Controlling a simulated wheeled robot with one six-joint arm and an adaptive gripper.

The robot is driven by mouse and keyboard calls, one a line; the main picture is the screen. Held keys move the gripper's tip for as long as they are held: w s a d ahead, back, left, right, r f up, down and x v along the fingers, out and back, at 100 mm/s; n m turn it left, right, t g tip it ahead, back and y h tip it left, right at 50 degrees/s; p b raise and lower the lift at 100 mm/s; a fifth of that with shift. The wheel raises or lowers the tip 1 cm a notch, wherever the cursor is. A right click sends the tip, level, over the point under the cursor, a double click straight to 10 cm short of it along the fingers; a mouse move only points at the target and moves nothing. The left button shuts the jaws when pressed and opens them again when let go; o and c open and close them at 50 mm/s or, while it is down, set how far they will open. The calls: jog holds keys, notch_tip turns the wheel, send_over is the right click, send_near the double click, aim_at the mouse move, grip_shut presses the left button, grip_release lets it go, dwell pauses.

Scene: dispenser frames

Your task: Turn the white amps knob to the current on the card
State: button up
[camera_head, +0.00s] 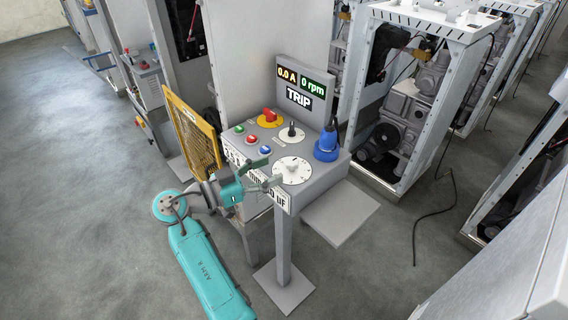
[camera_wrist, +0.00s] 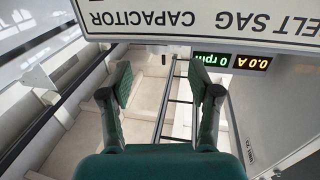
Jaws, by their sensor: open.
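The white amps knob (camera_head: 292,170) sits on a round white dial at the front of the grey control panel (camera_head: 318,184). Its pointer setting is too small to read. My gripper (camera_head: 268,174) is open and empty, just left of the knob and apart from it; in the wrist view its two fingers (camera_wrist: 159,82) stand wide with nothing between them. A white lettered plate (camera_head: 281,196) runs along the panel's front, partly hidden by my gripper. I cannot read a current on any card. The display (camera_head: 305,86) reads 0.0 A, 0 rpm and TRIP.
The panel also carries a red knob on yellow (camera_head: 269,117), a black knob (camera_head: 291,131), small push buttons (camera_head: 251,139) and a blue plug (camera_head: 327,145). A yellow mesh guard (camera_head: 192,132) stands left.

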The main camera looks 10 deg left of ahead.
jog(key=v, duration=0.5)
jog(key=shift+a, duration=0.1)
dwell(0.4)
